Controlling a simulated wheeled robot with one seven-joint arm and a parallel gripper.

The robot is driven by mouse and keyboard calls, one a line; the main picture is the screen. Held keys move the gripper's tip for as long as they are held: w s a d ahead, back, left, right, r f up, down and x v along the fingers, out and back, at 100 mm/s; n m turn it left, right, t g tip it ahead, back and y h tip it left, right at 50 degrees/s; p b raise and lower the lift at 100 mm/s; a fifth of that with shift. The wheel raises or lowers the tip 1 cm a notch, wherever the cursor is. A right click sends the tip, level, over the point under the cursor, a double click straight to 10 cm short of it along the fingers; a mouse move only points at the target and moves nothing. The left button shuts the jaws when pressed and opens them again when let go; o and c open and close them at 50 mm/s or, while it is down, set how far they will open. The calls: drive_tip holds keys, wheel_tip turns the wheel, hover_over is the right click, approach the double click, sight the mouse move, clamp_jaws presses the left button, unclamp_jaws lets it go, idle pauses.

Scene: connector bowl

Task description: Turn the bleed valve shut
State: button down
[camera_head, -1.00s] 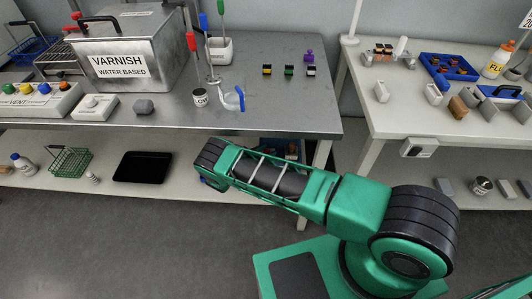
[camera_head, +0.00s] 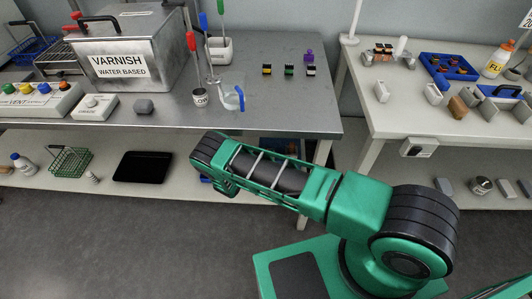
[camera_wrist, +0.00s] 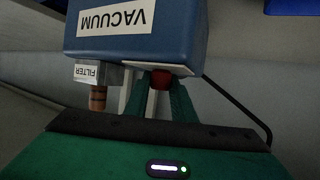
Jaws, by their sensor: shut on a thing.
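In the wrist view, a blue vacuum unit (camera_wrist: 166,39) with a white VACUUM label appears upside down. A small red knob (camera_wrist: 161,79), apparently the bleed valve, sits at its edge by a pale plate (camera_wrist: 157,67). My gripper (camera_wrist: 160,88) is shut on the red knob, with a finger on each side of it. The dark band and green body of my gripper fill the lower part of that view. In the head view, my gripper, the knob and the vacuum unit are hidden behind my arm and the bench.
A box labelled FILTER (camera_wrist: 89,72) with a copper-coloured stub (camera_wrist: 98,98) is close left of my gripper. A black cable (camera_wrist: 240,104) curves on the right. In the head view, the steel bench (camera_head: 190,119) overhangs a lower shelf with a black tray (camera_head: 142,167).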

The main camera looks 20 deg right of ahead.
drive_tip(key=n+t+y, duration=0.2)
drive_tip(key=n+y, duration=0.2)
drive_tip(key=shift+d+t, duration=0.1)
drive_tip(key=shift+t, duration=0.3)
drive_tip(key=shift+w+r+n+t+y, duration=0.1)
drive_tip(key=shift+n+t+y, duration=0.5)
drive_tip(key=shift+n+y, duration=1.3)
drive_tip(key=c, duration=2.5)
unclamp_jaws()
drive_tip(key=shift+y, duration=0.3)
drive_tip(key=shift+c, duration=0.2)
drive_tip(key=shift+w, duration=0.1)
drive_tip(key=o, duration=1)
drive_tip(key=shift+o, duration=0.3)
drive_tip(key=shift+s, duration=0.4)
drive_tip(key=v, duration=1)
